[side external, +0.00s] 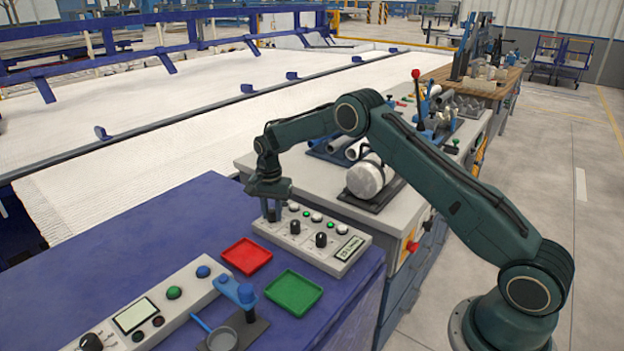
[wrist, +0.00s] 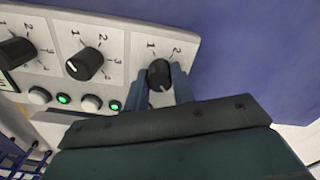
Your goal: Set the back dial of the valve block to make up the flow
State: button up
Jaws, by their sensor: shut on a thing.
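The valve block (side external: 312,262) is a light grey panel on the blue bench, with black dials in a row, small lamps or buttons and a small display (side external: 349,248) too small to read. My gripper (side external: 271,214) points down over the block's far left end and is shut on the back dial. In the wrist view its blue fingers (wrist: 159,92) stand on either side of the back dial (wrist: 159,72), beside the printed 1 and 2. The exact dial setting is unclear. The middle dial (wrist: 84,64) and the front dial (wrist: 15,52) are free.
A red tray (side external: 246,256) and a green tray (side external: 293,292) lie on the blue bench (side external: 195,225) in front of the block. A second control panel (side external: 150,312) and a blue stand with a round cup are nearer. Pipes in racks (side external: 370,180) stand behind.

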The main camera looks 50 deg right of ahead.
aim_at(272, 210)
jog(key=shift+r+m, duration=0.1)
jog(key=shift+m, duration=1.1)
jog(key=o, duration=1)
jog(key=shift+r, duration=0.1)
notch_tip(272, 210, up, 14)
jog(key=shift+f, duration=0.2)
